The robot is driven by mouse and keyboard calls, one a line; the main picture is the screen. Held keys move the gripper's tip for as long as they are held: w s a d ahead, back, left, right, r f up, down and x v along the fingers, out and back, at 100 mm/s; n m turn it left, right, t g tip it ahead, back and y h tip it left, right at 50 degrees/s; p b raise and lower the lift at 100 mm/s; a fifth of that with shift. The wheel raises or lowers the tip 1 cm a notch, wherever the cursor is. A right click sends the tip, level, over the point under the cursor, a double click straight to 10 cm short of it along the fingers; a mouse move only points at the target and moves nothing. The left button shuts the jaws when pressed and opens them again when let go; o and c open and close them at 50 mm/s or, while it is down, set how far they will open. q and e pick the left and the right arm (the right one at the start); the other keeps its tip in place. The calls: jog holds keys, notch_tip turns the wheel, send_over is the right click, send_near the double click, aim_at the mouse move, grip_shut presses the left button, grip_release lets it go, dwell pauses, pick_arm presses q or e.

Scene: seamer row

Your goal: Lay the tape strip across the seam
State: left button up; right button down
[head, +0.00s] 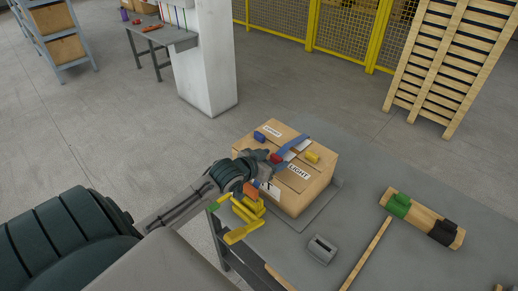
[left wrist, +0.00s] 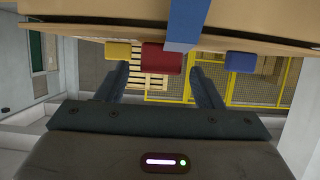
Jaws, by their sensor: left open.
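A cardboard box (head: 312,199) with printed labels stands on the grey table. A blue tape strip (head: 296,143) lies over its top; the strip also shows in the left wrist view (left wrist: 186,22). A red block (left wrist: 161,58) is at the strip's near end. A yellow block (head: 312,157) and a blue block (head: 260,136) sit on the box on either side. My left gripper (head: 271,166) is at the near edge of the box top. Its fingers are open, and in the left wrist view the red block appears between the fingertips, with no visible grip. The seam is hard to make out.
On the table (head: 380,262) are a yellow tool (head: 246,222) left of the box, a small grey device (head: 322,249), and a wooden bar (head: 424,219) with green and black pieces. A white pillar (head: 204,55) stands behind. The table right of the box is mostly clear.

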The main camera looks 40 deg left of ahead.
pick_arm(q)
jog(key=v, duration=0.9)
